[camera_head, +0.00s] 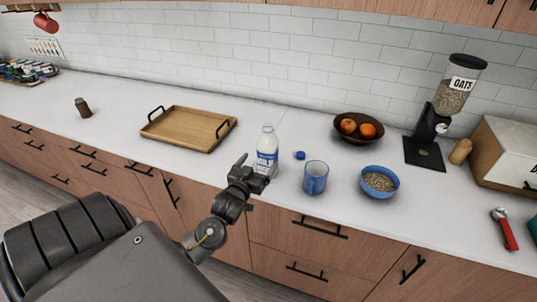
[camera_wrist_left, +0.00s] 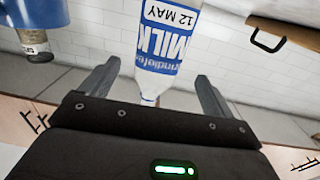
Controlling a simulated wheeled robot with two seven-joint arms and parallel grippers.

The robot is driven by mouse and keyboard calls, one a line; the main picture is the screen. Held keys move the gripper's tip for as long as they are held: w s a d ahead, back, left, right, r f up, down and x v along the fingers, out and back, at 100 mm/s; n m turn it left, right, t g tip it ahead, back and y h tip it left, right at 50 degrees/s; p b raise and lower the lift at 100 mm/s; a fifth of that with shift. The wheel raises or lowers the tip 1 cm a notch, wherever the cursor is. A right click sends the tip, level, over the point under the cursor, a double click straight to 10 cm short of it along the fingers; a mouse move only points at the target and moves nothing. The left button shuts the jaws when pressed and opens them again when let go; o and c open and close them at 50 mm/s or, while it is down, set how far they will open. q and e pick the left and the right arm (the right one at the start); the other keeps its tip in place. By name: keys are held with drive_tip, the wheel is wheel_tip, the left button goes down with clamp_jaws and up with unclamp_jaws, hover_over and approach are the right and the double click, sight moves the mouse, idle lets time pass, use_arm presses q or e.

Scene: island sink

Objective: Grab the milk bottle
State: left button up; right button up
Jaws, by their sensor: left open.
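The milk bottle (camera_head: 267,158) is white with a blue label and stands upright on the white counter, near its front edge. My left gripper (camera_head: 252,172) is open at the bottle's front left side and overlaps its lower part in the head view. In the left wrist view, which is turned upside down, the bottle (camera_wrist_left: 170,45) shows between the two spread fingers of the left gripper (camera_wrist_left: 157,72). There is a gap on each side, and the fingers do not grip it. My right gripper is not in view.
A blue bowl of oats (camera_head: 379,183) is further right. A wooden tray (camera_head: 165,134) lies left, and a fruit bowl (camera_head: 357,138) stands behind.

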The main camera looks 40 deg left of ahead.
sight(264, 156)
use_arm(q)
drive_tip(key=p+x, duration=0.1)
drive_tip(key=x, duration=0.3)
drive_tip(key=shift+w, duration=0.4)
drive_tip(key=p+x, duration=0.2)
drive_tip(key=x, duration=0.2)
drive_tip(key=shift+w+r, duration=0.1)
drive_tip(key=shift+r, duration=0.05)
drive_tip(key=shift+w+a, duration=0.15)
drive_tip(key=shift+w, duration=0.2)
drive_tip(key=shift+c, duration=1)
drive_tip(key=c, duration=0.9)
